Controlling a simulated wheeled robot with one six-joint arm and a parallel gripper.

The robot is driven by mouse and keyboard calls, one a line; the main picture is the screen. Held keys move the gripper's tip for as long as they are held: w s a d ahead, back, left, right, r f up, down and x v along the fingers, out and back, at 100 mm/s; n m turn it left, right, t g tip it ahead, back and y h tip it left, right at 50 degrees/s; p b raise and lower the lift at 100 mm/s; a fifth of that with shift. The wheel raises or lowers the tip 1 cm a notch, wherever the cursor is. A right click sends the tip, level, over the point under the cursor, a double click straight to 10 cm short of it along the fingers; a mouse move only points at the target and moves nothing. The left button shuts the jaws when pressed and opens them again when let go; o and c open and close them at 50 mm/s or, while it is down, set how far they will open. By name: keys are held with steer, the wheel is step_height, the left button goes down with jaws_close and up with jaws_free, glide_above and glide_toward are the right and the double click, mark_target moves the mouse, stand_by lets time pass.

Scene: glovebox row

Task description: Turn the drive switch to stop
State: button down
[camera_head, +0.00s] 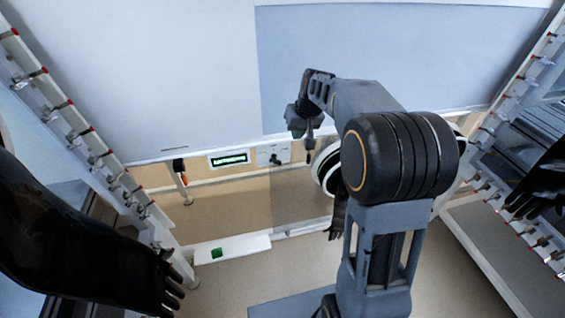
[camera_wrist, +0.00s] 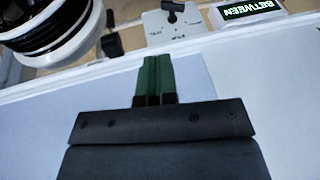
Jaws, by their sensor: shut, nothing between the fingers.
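The drive switch is a black knob (camera_head: 276,158) on a pale plate (camera_head: 264,153) in the panel strip beyond my arm. In the wrist view the knob (camera_wrist: 173,9) stands at the top edge, on its plate (camera_wrist: 158,27) with small markings too blurred to read. My gripper (camera_head: 310,142) is to the right of the switch in the head view. Its green fingers (camera_wrist: 156,78) are together and empty, apart from the knob.
A white glove port ring (camera_head: 324,168) is right of the switch, partly behind my arm. Black gloves hang at left (camera_head: 90,250) and right (camera_head: 540,185). A black handle with a red part (camera_head: 181,170) is left of the display. A white ledge (camera_head: 240,248) with a green patch lies below.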

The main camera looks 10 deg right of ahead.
steer(key=w+d+f, duration=0.1)
steer(key=w+f, duration=0.3)
steer(key=w, duration=0.1)
glide_toward(276, 162)
steer(key=w+f, duration=0.1)
steer(key=f, duration=0.1)
steer(key=w+d+f, duration=0.1)
steer(key=f, duration=0.1)
steer(key=w+d+f, duration=0.1)
steer(key=f, duration=0.1)
steer(key=shift+w+b, duration=0.2)
steer(key=shift+b, duration=0.1)
steer(key=shift+a+f, duration=0.4)
steer(key=shift+f, duration=0.4)
steer(key=shift+f, duration=0.1)
